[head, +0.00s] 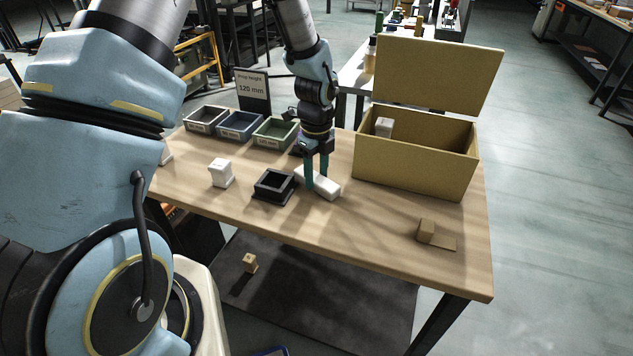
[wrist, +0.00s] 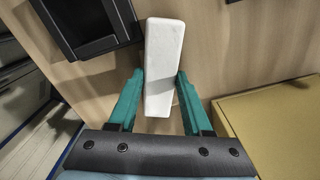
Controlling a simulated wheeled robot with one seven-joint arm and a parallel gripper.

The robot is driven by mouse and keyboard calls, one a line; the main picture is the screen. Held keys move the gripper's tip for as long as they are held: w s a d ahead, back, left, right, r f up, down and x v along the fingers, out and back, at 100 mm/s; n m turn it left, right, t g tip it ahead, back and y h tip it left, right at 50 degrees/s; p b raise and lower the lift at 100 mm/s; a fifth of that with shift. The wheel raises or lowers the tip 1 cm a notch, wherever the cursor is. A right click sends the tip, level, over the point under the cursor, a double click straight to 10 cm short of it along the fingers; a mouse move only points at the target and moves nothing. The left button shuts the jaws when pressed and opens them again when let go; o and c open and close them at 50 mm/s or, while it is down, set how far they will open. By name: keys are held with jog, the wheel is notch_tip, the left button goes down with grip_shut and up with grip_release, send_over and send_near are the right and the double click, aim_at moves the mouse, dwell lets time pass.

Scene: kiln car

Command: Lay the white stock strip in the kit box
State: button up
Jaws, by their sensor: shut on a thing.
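The white stock strip (head: 327,188) is a long white bar near the middle of the wooden table. It also shows in the wrist view (wrist: 165,55), running away from me between the fingers. My gripper (head: 317,184) points down and is shut on the strip, with a teal finger on each side; the fingers show in the wrist view (wrist: 160,78). I cannot tell whether the strip touches the table. The kit box (head: 412,172) is tan, with its lid (head: 438,75) raised at the back. It stands right of my gripper. A pale block (head: 384,126) shows inside; most of its floor is hidden.
A black square fixture (head: 273,186) sits just left of the strip, a white block (head: 221,172) beyond it. Several small bins (head: 240,125) and a sign reading 120 mm (head: 252,88) line the back. A brown block (head: 426,230) lies front right; another (head: 250,262) is on the floor mat.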

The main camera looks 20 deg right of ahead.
grip_shut()
jog(key=shift+r, duration=0.1)
